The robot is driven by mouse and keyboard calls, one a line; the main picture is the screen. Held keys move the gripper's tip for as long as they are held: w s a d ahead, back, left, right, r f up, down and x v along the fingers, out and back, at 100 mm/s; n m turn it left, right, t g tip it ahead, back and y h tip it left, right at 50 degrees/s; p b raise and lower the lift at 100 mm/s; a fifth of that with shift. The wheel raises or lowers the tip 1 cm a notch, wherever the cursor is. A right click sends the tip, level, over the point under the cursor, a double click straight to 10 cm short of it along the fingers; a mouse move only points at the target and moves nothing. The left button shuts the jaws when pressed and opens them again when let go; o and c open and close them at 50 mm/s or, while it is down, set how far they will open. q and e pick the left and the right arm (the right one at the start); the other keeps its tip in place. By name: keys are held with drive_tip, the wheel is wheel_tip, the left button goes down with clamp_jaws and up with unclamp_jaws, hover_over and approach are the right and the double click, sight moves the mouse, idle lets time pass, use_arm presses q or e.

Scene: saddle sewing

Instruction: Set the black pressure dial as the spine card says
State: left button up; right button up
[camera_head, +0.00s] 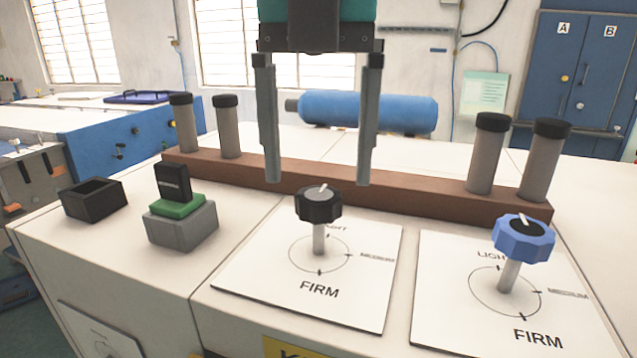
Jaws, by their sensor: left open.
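The black pressure dial (318,205) stands on a post over a white plate (250,273). Its plate reads FIRM at the front and MEDIUM at the right; a far label, partly hidden by the dial, ends in "GHT". A pale pointer mark on the dial's top slants toward the far right; its exact setting is unclear. My left gripper (318,184) is open, pointing down, with its fingers spread to either side above and behind the dial, apparently not touching it. No spine card can be made out for certain. My right gripper is not in view.
A blue dial (523,240) stands on a similar plate at the right. A brown rack (400,195) with several capped grey cylinders runs behind. At the left are a grey block (182,228) with a green pad and dark upright piece, and an open black box (93,199).

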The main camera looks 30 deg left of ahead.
sight(319, 225)
use_arm(q)
drive_tip(key=shift+f, duration=1.2)
drive_tip(key=shift+c, duration=0.4)
clamp_jaws()
